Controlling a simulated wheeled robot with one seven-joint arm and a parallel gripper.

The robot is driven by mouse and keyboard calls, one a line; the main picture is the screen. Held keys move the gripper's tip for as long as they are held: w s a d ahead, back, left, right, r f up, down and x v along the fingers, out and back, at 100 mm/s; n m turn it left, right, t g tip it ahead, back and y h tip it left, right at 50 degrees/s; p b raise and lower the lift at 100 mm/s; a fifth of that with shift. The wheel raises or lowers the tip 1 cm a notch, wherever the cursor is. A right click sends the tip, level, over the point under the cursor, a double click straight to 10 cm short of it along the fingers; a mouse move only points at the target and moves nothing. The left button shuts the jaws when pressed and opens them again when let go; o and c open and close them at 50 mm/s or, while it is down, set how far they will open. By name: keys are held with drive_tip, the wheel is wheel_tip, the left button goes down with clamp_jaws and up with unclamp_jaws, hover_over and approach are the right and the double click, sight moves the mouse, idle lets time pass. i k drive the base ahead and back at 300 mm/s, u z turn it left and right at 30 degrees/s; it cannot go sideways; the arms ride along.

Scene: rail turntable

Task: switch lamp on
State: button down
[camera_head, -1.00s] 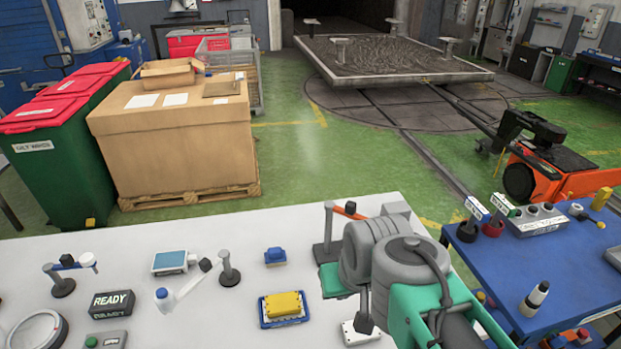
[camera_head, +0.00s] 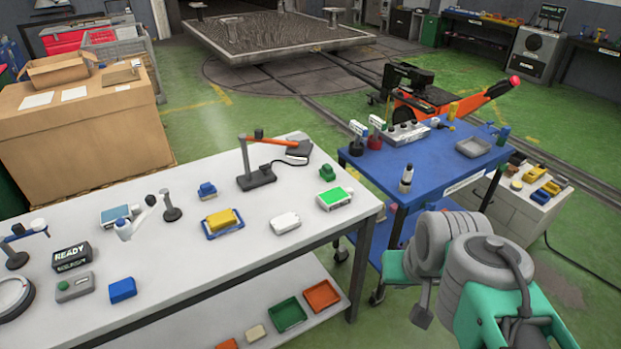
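Several lamp-like things stand on the white bench (camera_head: 215,262), and I cannot tell for sure which is the lamp. One has a dark base, an upright post and an orange-tipped arm (camera_head: 268,150) at the bench's back. A white jointed one (camera_head: 135,222) leans beside a dark post stand. A third has a blue and white head (camera_head: 28,229) on a dark foot at the far left. A grey box with a green button (camera_head: 75,287) sits near the front. No switch state is readable. My grey and green arm fills the lower right; its gripper does not show clearly.
A blue cart (camera_head: 440,160) with small tools and a grey tray stands right of the bench. A dark READY sign (camera_head: 72,257), a yellow block on a blue tray (camera_head: 222,221) and several small boxes crowd the bench. Green floor is open behind it.

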sight(266, 166)
drive_tip(key=u, duration=1.2)
drive_tip(key=i, duration=1.05)
drive_tip(key=u, duration=0.45)
